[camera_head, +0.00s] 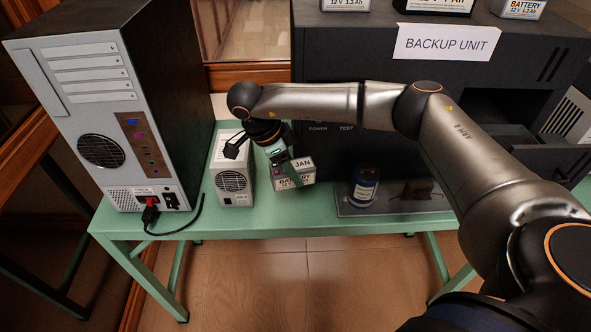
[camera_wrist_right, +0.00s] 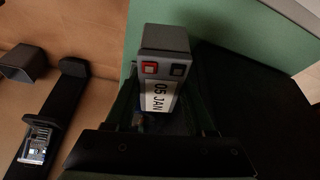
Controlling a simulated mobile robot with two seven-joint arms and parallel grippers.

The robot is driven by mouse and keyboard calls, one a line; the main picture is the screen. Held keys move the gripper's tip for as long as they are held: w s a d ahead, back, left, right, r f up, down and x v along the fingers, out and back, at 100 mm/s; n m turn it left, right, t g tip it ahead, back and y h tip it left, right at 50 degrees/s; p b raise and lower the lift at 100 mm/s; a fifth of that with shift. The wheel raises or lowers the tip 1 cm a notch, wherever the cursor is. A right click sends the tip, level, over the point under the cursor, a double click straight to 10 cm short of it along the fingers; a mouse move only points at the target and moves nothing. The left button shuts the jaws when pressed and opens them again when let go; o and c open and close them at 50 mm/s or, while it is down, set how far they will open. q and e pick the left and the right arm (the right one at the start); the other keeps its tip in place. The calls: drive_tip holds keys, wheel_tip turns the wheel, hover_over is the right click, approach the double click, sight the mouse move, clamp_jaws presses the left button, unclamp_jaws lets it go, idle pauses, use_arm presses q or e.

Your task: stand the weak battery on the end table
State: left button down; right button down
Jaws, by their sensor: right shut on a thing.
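A battery with a white label reading JAN (camera_head: 293,184) is held in my right gripper (camera_head: 289,175), in front of the black unit. In the right wrist view the same battery (camera_wrist_right: 163,40) sits between the fingers, with a red and a black terminal and a label reading 05 JAN. The gripper is shut on it. The head view does not make clear whether its base touches the green table (camera_head: 270,222). No marking that I can read calls it weak. My left gripper is out of view.
A grey computer tower (camera_head: 100,110) and a small white vented unit (camera_head: 231,178) stand left of the battery. A black cabinet marked BACKUP UNIT (camera_head: 330,70) stands behind, with batteries on top. A dark blue cylinder (camera_head: 363,188) stands on a tray (camera_head: 400,208) to the right.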

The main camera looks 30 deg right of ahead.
drive_tip(key=shift+s+d+f+m, duration=0.1)
drive_tip(key=shift+d+f+m, duration=0.3)
drive_tip(key=shift+f+m, duration=0.25)
wheel_tip(320, 180, down, 7)
drive_tip(key=b, duration=0.5)
drive_tip(key=shift+r, duration=0.15)
drive_tip(key=shift+f+b, duration=0.35)
drive_tip(key=shift+f, duration=0.05)
drive_tip(key=shift+f+b, duration=0.3)
drive_tip(key=shift+f, duration=0.25)
drive_tip(key=shift+c, duration=1.9)
unclamp_jaws()
drive_tip(key=shift+o, duration=1)
drive_tip(key=shift+f, duration=0.1)
